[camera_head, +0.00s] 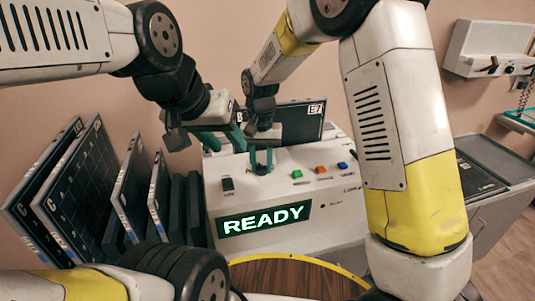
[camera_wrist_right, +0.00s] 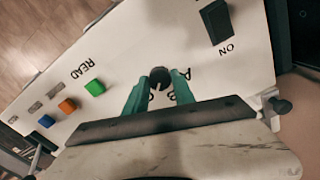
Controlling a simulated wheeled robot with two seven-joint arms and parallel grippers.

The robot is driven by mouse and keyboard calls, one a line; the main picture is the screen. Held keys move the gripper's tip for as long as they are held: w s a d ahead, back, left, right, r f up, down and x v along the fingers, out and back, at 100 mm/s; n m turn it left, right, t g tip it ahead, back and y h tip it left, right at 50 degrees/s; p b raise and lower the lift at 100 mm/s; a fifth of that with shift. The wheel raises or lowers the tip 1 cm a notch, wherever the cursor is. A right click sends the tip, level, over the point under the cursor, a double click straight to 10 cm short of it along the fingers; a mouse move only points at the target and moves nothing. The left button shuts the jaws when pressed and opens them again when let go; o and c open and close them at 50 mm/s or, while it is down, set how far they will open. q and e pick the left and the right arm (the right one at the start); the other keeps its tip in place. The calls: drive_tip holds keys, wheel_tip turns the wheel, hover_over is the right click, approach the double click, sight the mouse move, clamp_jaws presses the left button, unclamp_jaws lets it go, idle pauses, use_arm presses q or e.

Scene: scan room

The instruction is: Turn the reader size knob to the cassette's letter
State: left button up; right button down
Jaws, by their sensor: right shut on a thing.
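The white reader (camera_head: 330,165) stands in the middle with a lit green READY display (camera_head: 264,219). Its small dark size knob (camera_wrist_right: 160,77) sits between the teal fingers of my right gripper (camera_head: 262,161), which is shut on it. Letters on the panel beside the knob are partly covered by the fingers; the knob's pointer is too small to read surely. A dark cassette (camera_head: 300,117) stands at the reader's back, with a B at its left and a tag like E7 at its right. My left gripper (camera_head: 223,141) is open, its teal fingers apart, left of the right gripper.
Several dark cassettes (camera_head: 85,175) lean in a row left of the reader. A black ON switch (camera_wrist_right: 215,21) and green, orange and blue buttons (camera_wrist_right: 67,105) share the panel. A wall unit (camera_head: 490,48) hangs at right. A round wooden top (camera_head: 300,278) is in front.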

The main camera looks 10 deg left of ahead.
sight(262, 167)
drive_tip(key=n, duration=0.4)
drive_tip(key=shift+n, duration=0.3)
drive_tip(key=n, duration=0.4)
drive_tip(key=shift+n, duration=0.3)
drive_tip(key=c, duration=1.1)
unclamp_jaws()
drive_tip(key=shift+o, duration=0.2)
drive_tip(key=shift+r, duration=3.95)
